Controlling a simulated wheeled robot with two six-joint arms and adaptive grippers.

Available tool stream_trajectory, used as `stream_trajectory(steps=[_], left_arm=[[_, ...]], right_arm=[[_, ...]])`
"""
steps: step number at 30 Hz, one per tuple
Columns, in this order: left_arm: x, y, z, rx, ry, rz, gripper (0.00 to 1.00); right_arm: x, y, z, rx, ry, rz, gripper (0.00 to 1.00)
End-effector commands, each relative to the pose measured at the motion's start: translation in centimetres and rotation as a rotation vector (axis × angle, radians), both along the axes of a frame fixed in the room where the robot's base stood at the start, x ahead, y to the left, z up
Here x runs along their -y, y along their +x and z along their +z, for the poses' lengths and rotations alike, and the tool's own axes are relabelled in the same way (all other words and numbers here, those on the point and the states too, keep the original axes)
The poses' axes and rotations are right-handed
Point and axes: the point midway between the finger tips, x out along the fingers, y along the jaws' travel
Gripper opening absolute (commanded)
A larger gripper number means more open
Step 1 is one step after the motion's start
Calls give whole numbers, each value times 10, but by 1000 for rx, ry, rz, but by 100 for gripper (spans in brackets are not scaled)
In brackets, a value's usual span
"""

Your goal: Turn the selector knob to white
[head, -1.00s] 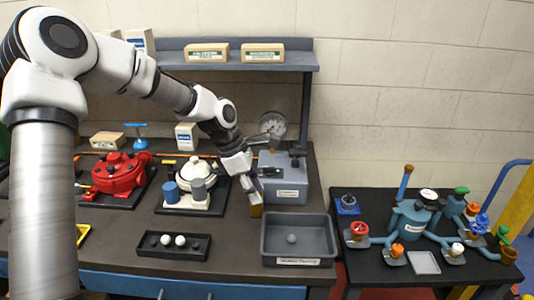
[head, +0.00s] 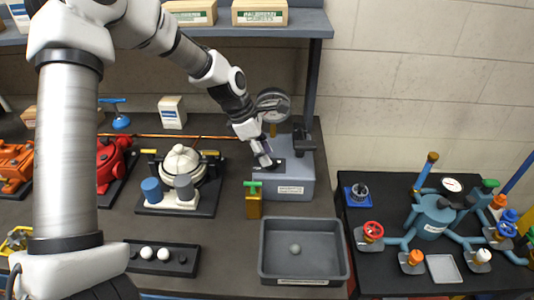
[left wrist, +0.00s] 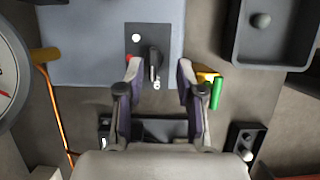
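The selector knob (left wrist: 154,62) is a black handle on a dark plate (left wrist: 147,43) with a white dot and a red mark, seen in the left wrist view. The plate is on top of a grey-blue box (head: 294,186) on the bench. My left gripper (left wrist: 160,68) is open, its two fingers on either side of the knob with gaps; whether they are level with it I cannot tell. In the head view my left gripper (head: 268,161) is over the box top and hides most of the knob. My right gripper is not in view.
A yellow block with a green top (head: 254,205) stands at the box's front left, close to a finger in the wrist view. A round gauge (head: 272,104) is behind the box. A grey tray (head: 266,262) is in front. A white-capped motor (head: 180,162) is left.

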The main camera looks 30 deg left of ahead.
Motion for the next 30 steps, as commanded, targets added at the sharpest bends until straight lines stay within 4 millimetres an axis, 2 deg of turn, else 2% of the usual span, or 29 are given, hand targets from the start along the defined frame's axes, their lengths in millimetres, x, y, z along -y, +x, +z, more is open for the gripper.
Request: stream_trajectory(steps=[3,11,12,15,30], left_arm=[[5,3,-15,-2,1,-1,36],[6,4,-18,2,1,1,36],[6,4,-18,1,0,0,29],[6,4,-18,2,1,1,0],[6,3,-20,-6,0,-25,0]], right_arm=[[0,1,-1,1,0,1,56],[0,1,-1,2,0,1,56],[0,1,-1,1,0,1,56],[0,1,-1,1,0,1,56],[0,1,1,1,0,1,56]])
